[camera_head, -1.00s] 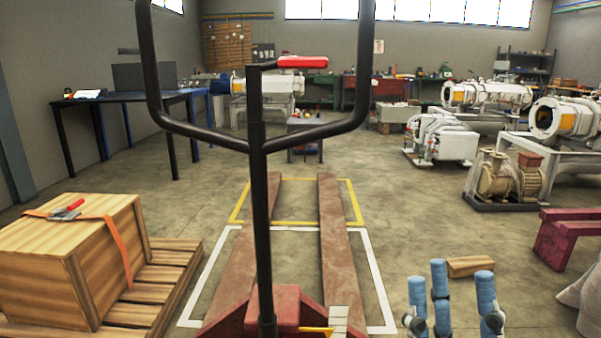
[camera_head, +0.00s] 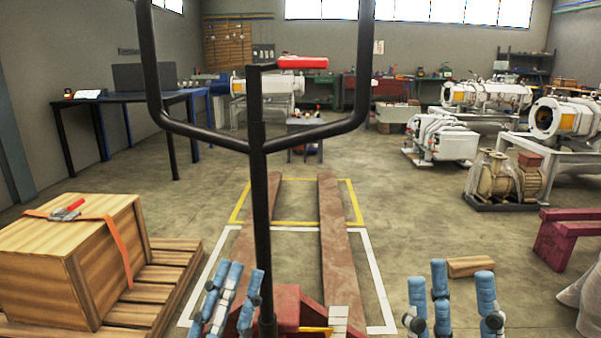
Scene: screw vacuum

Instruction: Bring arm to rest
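My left gripper (camera_head: 238,270) is at the bottom, left of the black handle post. Its blue fingers point up, lean to the right and stand apart; it looks open and holds nothing. The pallet jack (camera_head: 285,305) is in the middle, with a black handle frame (camera_head: 260,160) and a red lever (camera_head: 302,63) rising close in front. The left gripper appears near the jack's red base; whether they touch cannot be told.
A wooden crate (camera_head: 75,255) with an orange strap sits on a wooden pallet (camera_head: 150,300) at the left. A dark red stand (camera_head: 565,238) is at the right. The floor behind the jack forks (camera_head: 335,235) is mostly clear.

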